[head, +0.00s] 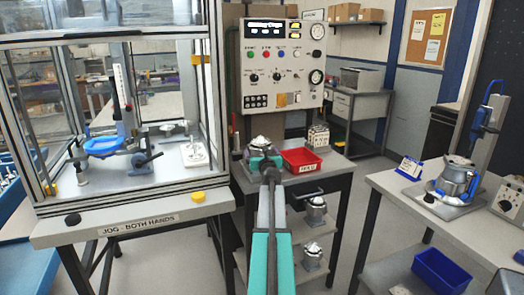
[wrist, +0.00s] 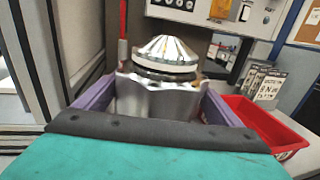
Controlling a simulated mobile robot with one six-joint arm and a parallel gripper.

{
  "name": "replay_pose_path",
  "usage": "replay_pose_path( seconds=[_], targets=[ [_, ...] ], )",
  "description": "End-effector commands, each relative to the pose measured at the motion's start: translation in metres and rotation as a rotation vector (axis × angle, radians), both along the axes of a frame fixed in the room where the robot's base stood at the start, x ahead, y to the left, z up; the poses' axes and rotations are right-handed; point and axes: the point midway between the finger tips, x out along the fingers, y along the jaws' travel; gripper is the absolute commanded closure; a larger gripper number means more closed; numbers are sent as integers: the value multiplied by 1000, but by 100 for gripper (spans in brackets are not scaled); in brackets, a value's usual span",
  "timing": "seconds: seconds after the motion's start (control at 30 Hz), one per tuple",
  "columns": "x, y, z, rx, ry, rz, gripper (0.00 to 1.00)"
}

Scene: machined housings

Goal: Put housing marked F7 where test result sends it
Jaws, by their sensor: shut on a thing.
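My gripper (head: 264,161) is shut on a silver machined housing (head: 261,145) at the stand below the test panel. In the wrist view the purple fingers of my gripper (wrist: 160,98) lie on both sides of the housing (wrist: 166,72), which is upright with a ribbed conical top. No F7 mark can be read on it. I cannot tell whether its base touches the stand top. The test panel (head: 283,68) has a small lit display (head: 265,24) whose text is too small to read.
A red tray (head: 301,158) sits right of my gripper, beside a block of printed cards (head: 318,136). Other housings (head: 315,210) stand on lower shelves. The right bench has a blue clamp fixture (head: 456,182) and a blue bin (head: 440,271). A framed enclosure (head: 120,220) stands left.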

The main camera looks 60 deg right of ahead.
Motion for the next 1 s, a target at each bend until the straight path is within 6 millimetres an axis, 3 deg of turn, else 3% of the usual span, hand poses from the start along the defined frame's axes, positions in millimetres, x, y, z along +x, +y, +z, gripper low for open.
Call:
replay_pose_path(
  seconds=[0.2,0.23,0.3,0.7,1.0],
  targets=[
    [0,0,0,-2,-3,-1,74],
    [0,0,-3,0,0,0,10],
    [0,0,-2,0,0,0,0],
    [-1,1,1,0,0,0,0],
    [-15,17,0,0,0,-1,0]
  ],
)
